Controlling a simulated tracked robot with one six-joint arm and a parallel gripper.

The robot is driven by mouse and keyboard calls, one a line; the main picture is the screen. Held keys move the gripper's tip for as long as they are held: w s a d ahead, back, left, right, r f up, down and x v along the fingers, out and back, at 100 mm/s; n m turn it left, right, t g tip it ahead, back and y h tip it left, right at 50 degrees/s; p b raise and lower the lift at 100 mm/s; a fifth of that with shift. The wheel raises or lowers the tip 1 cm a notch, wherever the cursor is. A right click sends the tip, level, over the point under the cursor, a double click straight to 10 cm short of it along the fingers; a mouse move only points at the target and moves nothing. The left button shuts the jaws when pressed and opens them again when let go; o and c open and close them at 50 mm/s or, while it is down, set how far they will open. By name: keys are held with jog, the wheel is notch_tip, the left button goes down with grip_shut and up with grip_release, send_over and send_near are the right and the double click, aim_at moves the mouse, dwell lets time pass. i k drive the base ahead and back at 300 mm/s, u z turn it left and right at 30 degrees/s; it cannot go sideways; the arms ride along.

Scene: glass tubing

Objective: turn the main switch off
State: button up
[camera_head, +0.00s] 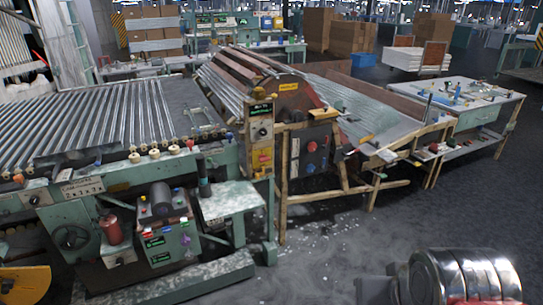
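I cannot tell for sure which control is the main switch, as the labels are too small to read. A dark panel (312,150) at the middle of the machine carries a red knob (311,168). Left of it stands an upright control box (260,138) with a dial, a yellow-marked part and a red part. A green control cabinet (168,240) at lower left has several small coloured buttons and lit green labels. A dark rotary knob (119,262) sits on a pale plate left of that cabinet. The position of any switch is not clear. My gripper is not in view.
The roller machine (90,120) fills the left. A wooden frame (283,210) surrounds the dark panel. A workbench (470,98) stands at right. Shiny metal cylinders (462,275), possibly my own parts, fill the bottom right. Dark floor (440,215) is open at right, with pale debris near the machine.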

aim_at(263, 158)
jog(key=u, duration=0.15)
jog(key=i, duration=0.75)
jog(key=u, duration=0.95)
jog(key=i, duration=0.65)
jog(key=u, duration=0.4)
